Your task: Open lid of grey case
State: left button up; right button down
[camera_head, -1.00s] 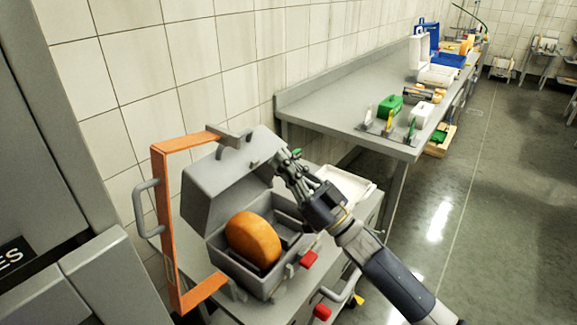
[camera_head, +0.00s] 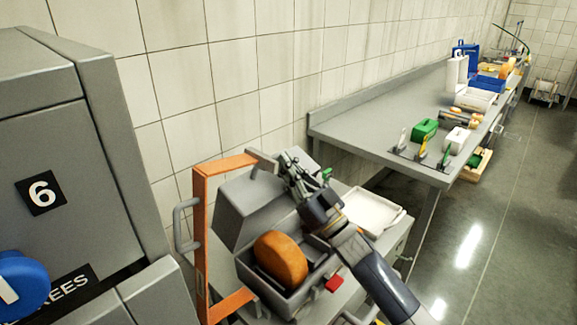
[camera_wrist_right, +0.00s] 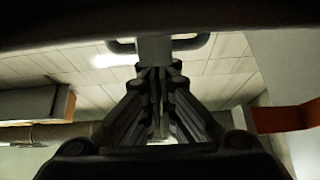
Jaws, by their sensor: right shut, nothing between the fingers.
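An orange cheese wheel (camera_head: 281,259) stands on edge in the case. My right gripper (camera_head: 287,165) is shut and empty at the right upper edge of the lid; I cannot tell if it touches. In the right wrist view the closed fingers (camera_wrist_right: 160,75) point at a grey block with a handle (camera_wrist_right: 155,46). My left gripper is not in view.
An orange frame (camera_head: 202,240) rises at the left of the case. A white tray (camera_head: 372,213) lies to the right. A long grey table (camera_head: 385,112) with a green box (camera_head: 424,130) runs along the wall. A grey cabinet (camera_head: 90,130) stands at left.

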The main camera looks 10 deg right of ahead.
jog(key=shift+w+a+r+p, duration=0.15)
jog(key=shift+w+r+p, duration=0.1)
jog(key=shift+p, duration=0.1)
jog(key=w+a+g+p, duration=0.1)
jog(key=w+p, duration=0.1)
jog(key=w+a+r+g+h+p, duration=0.1)
jog(key=w+a+p, duration=0.1)
jog(key=p, duration=0.1)
jog(key=w+a+g+h+p, duration=0.1)
jog(key=w+p, duration=0.2)
jog(key=shift+a+r, duration=0.2)
jog(key=shift+a, duration=0.2)
jog(key=w, duration=0.1)
jog(key=w+a+f+b, duration=0.1)
jog(key=w+a, duration=0.1)
jog(key=shift+f+b, duration=0.35)
jog(key=shift+r, duration=0.1)
